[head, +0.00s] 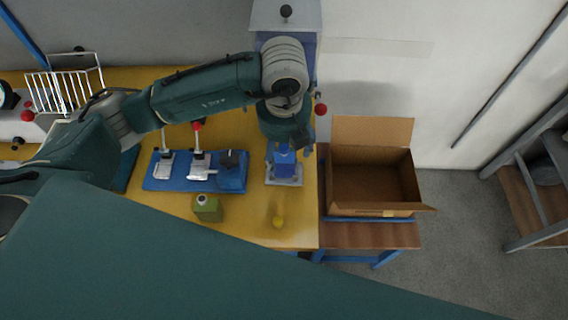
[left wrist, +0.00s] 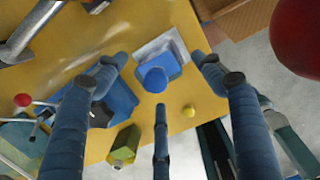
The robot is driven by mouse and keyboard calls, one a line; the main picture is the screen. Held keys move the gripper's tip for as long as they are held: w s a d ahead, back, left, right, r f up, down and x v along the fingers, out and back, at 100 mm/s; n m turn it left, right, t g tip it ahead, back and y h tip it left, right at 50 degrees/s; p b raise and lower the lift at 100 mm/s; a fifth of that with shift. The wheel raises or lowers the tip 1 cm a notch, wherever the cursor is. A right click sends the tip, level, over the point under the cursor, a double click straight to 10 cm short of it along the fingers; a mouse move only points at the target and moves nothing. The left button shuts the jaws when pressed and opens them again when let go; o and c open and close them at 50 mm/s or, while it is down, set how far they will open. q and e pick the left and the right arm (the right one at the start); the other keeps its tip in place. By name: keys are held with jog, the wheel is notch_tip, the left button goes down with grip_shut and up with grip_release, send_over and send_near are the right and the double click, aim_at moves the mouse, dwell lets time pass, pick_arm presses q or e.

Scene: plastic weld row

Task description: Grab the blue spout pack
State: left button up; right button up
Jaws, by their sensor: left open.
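The blue spout pack (head: 285,162) stands on a pale grey plate (head: 284,182) near the right end of the yellow table. In the left wrist view the pack (left wrist: 154,79) shows from above with its rounded blue top, and the plate (left wrist: 160,46) shows behind it. My left gripper (head: 289,150) points down over the pack and partly hides it. Its fingers (left wrist: 160,72) are spread, with the pack in view between them; I cannot tell whether any finger touches it. My right gripper is not in view.
A blue base with toggle clamps (head: 195,170) lies left of the pack. A green container (head: 207,208) and a yellow knob-like object (head: 278,221) stand nearer the front. An open, empty cardboard box (head: 370,180) is on a wooden stand at right. A wire rack (head: 62,92) is at left.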

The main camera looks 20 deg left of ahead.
aim_at(284, 157)
pick_arm(q)
jog(key=shift+w+a+f+p, duration=0.15)
jog(key=shift+f+p, duration=0.2)
jog(key=shift+f, duration=0.8)
jog(key=shift+w+f+p, duration=0.15)
jog(key=shift+f+p, duration=0.15)
jog(key=shift+f, duration=0.8)
jog(key=shift+c, duration=0.5)
jog(key=shift+r, duration=0.1)
jog(key=c, duration=1.5)
